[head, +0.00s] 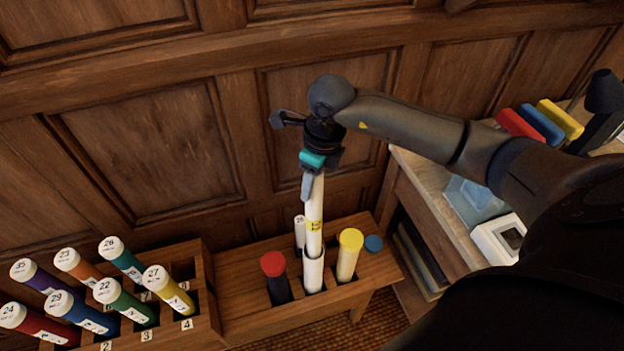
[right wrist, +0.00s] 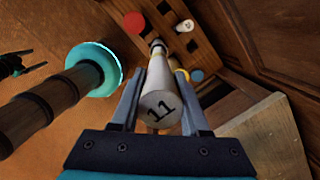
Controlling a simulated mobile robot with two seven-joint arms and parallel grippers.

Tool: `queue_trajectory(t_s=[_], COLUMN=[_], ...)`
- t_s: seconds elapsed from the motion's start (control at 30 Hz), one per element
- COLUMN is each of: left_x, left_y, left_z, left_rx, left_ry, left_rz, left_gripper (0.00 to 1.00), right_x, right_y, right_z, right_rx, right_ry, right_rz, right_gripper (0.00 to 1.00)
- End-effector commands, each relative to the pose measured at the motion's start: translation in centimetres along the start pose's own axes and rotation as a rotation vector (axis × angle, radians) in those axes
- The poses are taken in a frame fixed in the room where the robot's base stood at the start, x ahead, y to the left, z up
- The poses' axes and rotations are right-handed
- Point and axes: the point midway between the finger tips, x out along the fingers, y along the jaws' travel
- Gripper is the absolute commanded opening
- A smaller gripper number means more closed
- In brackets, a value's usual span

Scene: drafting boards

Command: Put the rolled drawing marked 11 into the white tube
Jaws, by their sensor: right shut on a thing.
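My right gripper (head: 311,186) is shut on the upper end of a long white rolled drawing (head: 314,205) with a yellow band. The right wrist view shows the number 11 on the roll's near end (right wrist: 160,108), between the fingers. The roll hangs nearly upright above the white tube (head: 313,275), which stands in the wooden rack. Its lower end is at the tube's mouth and seems to be just inside the rim; how deep is hidden.
Beside the white tube stand a red-topped tube (head: 273,265), a yellow tube (head: 349,255), a blue-topped one (head: 373,243) and a small white roll (head: 299,229) behind. Several numbered rolls fill the left rack (head: 205,300). A side table (head: 412,170) stands right; the panelled wall is behind.

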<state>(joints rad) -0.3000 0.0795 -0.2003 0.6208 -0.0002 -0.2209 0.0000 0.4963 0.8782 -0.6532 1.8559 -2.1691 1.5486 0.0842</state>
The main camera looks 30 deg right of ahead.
Motion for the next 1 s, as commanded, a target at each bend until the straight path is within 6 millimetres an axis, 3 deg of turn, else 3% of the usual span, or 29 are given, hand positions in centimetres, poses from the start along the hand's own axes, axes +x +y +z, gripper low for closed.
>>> queue_trajectory(t_s=[1.0], left_x=[7.3], left_y=[0.1], left_z=[0.6], left_rx=[-0.001], left_ry=[0.001], left_rz=[0.000], left_gripper=[0.80], right_x=[8.4], right_y=[0.0], right_z=[-1.2], right_rx=[0.001], right_ry=[-0.001], right_rz=[-0.001], right_gripper=[0.00])
